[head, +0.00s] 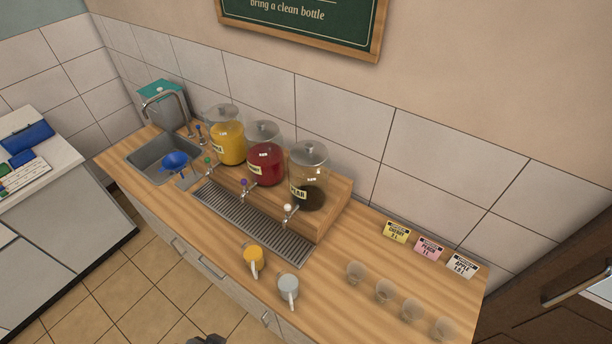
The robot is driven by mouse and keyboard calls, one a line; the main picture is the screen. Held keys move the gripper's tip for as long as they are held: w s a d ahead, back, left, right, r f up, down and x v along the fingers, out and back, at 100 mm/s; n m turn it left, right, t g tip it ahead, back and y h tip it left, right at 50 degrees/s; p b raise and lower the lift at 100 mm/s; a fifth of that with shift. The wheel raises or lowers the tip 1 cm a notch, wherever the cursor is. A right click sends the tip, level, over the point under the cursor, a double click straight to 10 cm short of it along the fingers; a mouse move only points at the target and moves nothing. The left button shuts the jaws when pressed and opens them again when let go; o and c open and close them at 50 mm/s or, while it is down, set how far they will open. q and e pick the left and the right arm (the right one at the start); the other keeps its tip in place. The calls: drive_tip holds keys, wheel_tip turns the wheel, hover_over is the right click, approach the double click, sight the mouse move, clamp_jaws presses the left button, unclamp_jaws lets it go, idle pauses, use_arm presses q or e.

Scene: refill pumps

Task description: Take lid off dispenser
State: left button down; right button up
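Three glass dispensers with clear lids stand in a row on a wooden riser. The left dispenser (231,152) holds yellow liquid and the middle dispenser (266,172) holds red liquid. Neither gripper can be made out; only a small dark shape shows at the bottom edge.
A drip grate (250,225) lies before the riser (332,205). A yellow jug (253,256) and a pale jug (288,285) stand near the counter's front edge. Several clear cups and three cards are at the right. A sink (160,158) with a blue funnel (174,160) is at the left.

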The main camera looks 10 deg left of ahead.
idle(0.3)
use_arm(q)
drive_tip(key=c, duration=0.7)
unclamp_jaws()
